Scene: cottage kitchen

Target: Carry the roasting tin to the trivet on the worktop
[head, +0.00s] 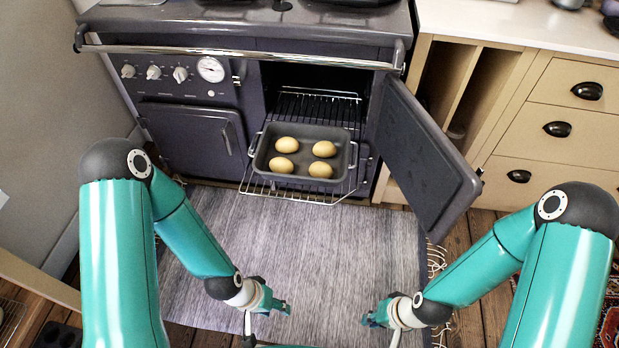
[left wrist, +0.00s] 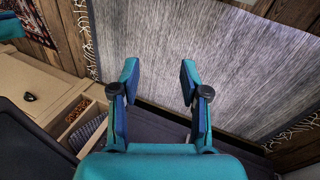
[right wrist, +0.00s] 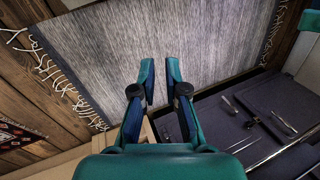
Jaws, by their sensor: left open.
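The dark grey roasting tin (head: 303,155) sits on the pulled-out wire oven rack (head: 328,108) in the head view. It has a handle at its left and right ends and holds several pale yellow, potato-like pieces. My left gripper (head: 284,307) is low over the rug, well in front of the tin; its fingers are apart and empty in the left wrist view (left wrist: 158,75). My right gripper (head: 370,318) is also low over the rug, to the right; its fingers are apart by a narrower gap, with nothing between them, in the right wrist view (right wrist: 160,75). I cannot see the trivet.
The oven door (head: 425,155) hangs open to the right of the rack. The steel rail (head: 235,53) crosses above the oven opening. A pale worktop (head: 515,22) tops the drawers at the right, with dark pots at its far edge. The grey rug (head: 300,240) is clear.

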